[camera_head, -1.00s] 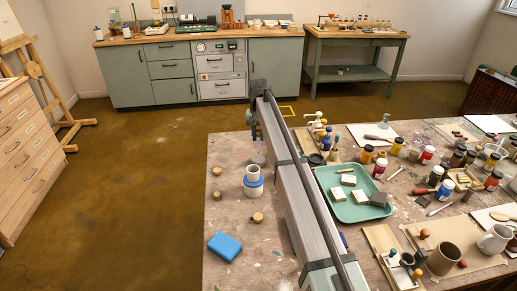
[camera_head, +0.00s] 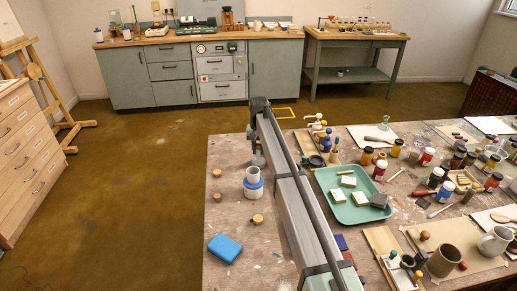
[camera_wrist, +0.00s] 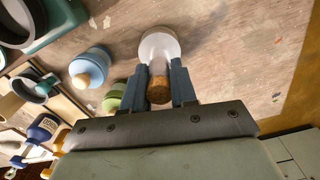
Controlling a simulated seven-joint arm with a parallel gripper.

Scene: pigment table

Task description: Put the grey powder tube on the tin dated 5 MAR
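In the wrist view, the two blue-grey fingers of my gripper (camera_wrist: 161,84) are either side of a cork-topped tube (camera_wrist: 160,92). Its pale grey round end (camera_wrist: 160,45) shows beyond the fingertips, so I take it as the grey powder tube. The fingers are very close to it; whether they press on it is unclear. In the head view, my gripper (camera_head: 253,143) is low over the table's far left, and my arm hides the tube. A light blue piece (camera_wrist: 90,67) and a green one (camera_wrist: 115,96) stand beside it. No 5 MAR date is legible, so I cannot identify that tin.
A blue-and-white cylinder (camera_head: 253,183), a blue sponge (camera_head: 225,247) and several small corks (camera_head: 258,219) are on the table's left. A green tray (camera_head: 341,207) with blocks lies right of my arm. Jars (camera_head: 397,147) crowd the right side.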

